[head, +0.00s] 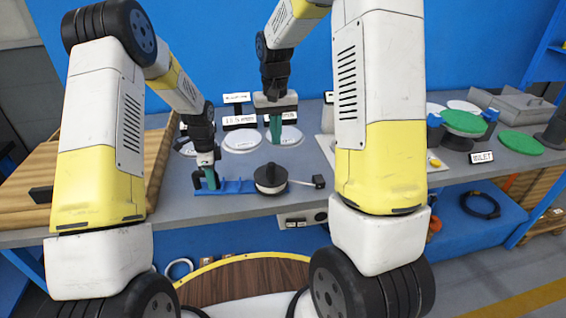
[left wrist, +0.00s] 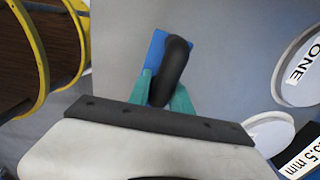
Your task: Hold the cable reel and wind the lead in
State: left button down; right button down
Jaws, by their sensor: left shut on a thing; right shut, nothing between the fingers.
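The cable reel (head: 270,181) sits near the table's front edge in the head view, a dark round drum with a knob on top. A blue piece (head: 238,186) extends left from it along the table. A short lead runs right from the drum to a dark plug (head: 319,181). My left gripper (head: 211,183) is shut at the left end of the blue piece. In the left wrist view its green fingers (left wrist: 167,95) close around a black grip (left wrist: 176,60) with blue behind it. My right gripper (head: 276,138) is shut and empty, above and behind the drum.
White discs (head: 241,141) with label signs lie behind the reel. Wooden boards (head: 85,180) are stacked at the left. Green round pads (head: 463,122) and a grey tray (head: 520,104) stand at the right. A socket box (head: 302,219) hangs below the table's front edge.

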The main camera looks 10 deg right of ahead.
pick_arm(q)
jog(key=c, duration=1.1)
grip_release()
